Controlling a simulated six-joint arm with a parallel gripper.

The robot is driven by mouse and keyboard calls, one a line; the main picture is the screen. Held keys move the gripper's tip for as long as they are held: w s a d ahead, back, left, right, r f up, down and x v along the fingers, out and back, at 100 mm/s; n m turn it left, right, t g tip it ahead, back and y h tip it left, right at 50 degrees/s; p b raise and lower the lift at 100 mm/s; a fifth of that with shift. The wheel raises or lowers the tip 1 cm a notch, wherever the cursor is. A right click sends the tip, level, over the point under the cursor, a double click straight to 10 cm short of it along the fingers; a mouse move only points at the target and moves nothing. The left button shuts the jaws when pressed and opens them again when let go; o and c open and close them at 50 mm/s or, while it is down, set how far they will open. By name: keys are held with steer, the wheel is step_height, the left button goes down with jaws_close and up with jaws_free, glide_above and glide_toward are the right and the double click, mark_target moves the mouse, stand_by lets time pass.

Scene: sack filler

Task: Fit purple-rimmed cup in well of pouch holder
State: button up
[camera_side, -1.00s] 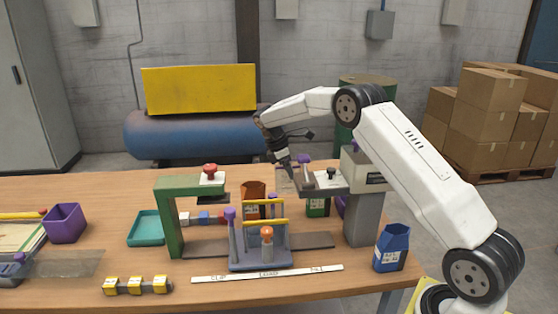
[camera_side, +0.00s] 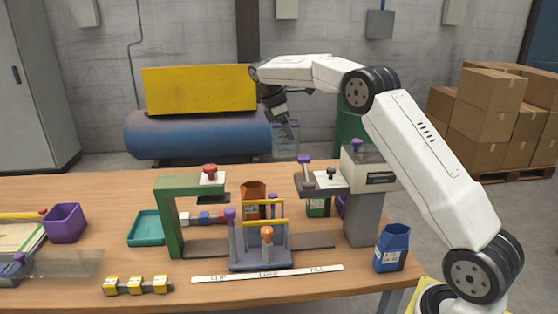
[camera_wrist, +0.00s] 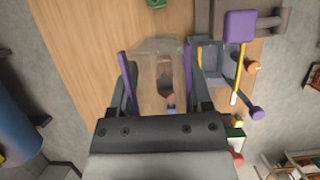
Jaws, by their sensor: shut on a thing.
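My gripper (camera_side: 287,131) is shut on a clear, see-through cup (camera_side: 285,149), raised above the far side of the table. In the wrist view the cup (camera_wrist: 155,80) sits between the fingers, with purple strips at both sides; I cannot tell whether these are its rim. The pouch holder (camera_side: 250,264) seems to be the grey stand with yellow bars, an orange knob and a purple knob at the table's middle. It also shows in the wrist view (camera_wrist: 208,55), right of the cup and apart from it. Its well is not clearly visible.
The grey filler (camera_side: 363,215) with purple knobs stands right of the holder; a green press frame (camera_side: 170,225) stands left. A brown pouch (camera_side: 253,190) is behind the holder. A blue pouch (camera_side: 392,250) is at the right edge. A labelled strip (camera_side: 268,273) lies in front.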

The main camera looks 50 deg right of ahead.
steer(key=s+a, duration=0.4)
steer(key=a, duration=1)
step_height(320, 180, down, 11)
steer(key=shift+w+d, duration=0.3)
steer(key=shift+f, duration=0.25)
steer(key=shift+f, duration=2.1)
steer(key=shift+f, duration=2.6)
steer(key=o, duration=1.3)
